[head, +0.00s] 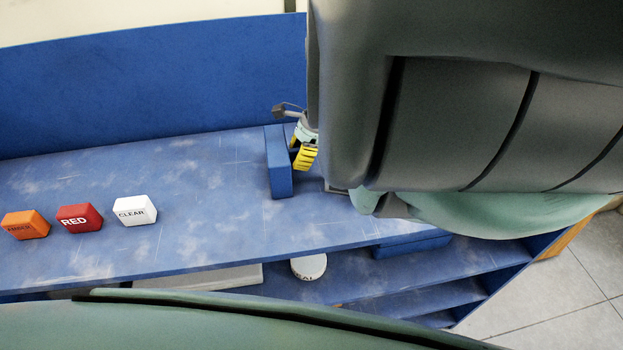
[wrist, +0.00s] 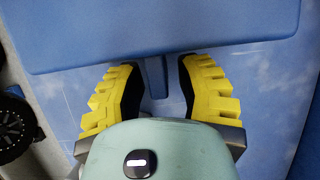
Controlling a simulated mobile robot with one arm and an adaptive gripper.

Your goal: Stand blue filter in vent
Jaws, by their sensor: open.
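A blue upright slab (head: 278,162) stands on the blue shelf, just left of my gripper. No label shows on it, and I cannot tell whether it is the filter or part of the vent. In the wrist view a broad blue panel (wrist: 160,38) crosses the top, with a narrow blue tab (wrist: 156,77) reaching down between the fingers. My gripper (wrist: 158,90) is open, its yellow fingers on either side of the tab with gaps. In the head view only one yellow finger of my gripper (head: 304,157) shows clearly; my arm hides the area to the right. No vent opening is clearly visible.
An orange block (head: 26,224), a red block (head: 79,217) marked RED and a white block (head: 134,210) marked CLEAR stand at the left. A white round piece (head: 308,267) and a blue block (head: 412,246) lie lower. A blue wall (head: 150,85) runs behind.

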